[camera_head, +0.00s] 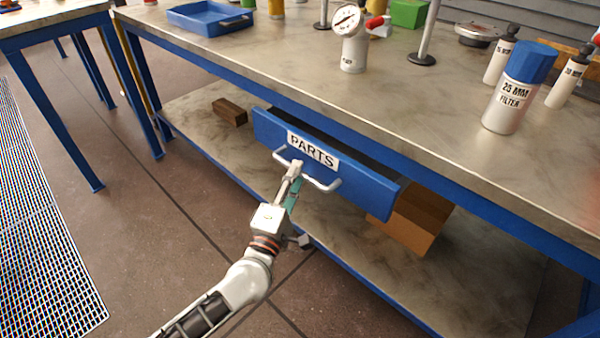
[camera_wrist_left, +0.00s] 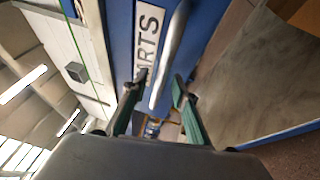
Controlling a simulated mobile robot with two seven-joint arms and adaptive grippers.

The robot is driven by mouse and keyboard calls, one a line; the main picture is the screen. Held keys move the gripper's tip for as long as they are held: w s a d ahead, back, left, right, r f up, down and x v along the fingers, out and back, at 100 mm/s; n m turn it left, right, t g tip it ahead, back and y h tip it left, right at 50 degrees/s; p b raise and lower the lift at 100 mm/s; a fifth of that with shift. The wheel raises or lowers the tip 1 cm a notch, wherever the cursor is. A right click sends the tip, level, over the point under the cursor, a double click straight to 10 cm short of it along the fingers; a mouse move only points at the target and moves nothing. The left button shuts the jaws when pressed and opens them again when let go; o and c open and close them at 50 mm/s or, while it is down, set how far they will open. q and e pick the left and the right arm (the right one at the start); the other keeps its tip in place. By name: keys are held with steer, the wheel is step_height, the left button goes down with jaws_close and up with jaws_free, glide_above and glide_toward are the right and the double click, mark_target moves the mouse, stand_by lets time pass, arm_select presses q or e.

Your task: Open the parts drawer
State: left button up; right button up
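The parts drawer (camera_head: 350,182) has a blue front with a white PARTS label (camera_head: 312,149) and hangs under the workbench top. Its front stands out from the bench edge, with a dark gap behind it. A grey bar handle (camera_head: 322,185) runs across the front; it also shows in the left wrist view (camera_wrist_left: 170,50). My left gripper (camera_head: 293,172) is at the handle's left part. In the left wrist view its two fingers (camera_wrist_left: 160,80) are apart, one on each side of the handle, with space visible between them and the bar. My right gripper is not in view.
The bench top (camera_head: 400,110) holds a blue tray (camera_head: 210,18), a pressure gauge (camera_head: 350,38) and a filter canister (camera_head: 518,88). On the lower shelf (camera_head: 465,285) are a brown block (camera_head: 230,111) and a cardboard box (camera_head: 412,220). Open floor lies in front of the drawer.

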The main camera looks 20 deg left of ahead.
arm_select(q)
steer(key=shift+w+r, duration=0.1)
steer(key=shift+w, duration=0.75)
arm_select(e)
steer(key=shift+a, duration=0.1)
arm_select(q)
jaws_close()
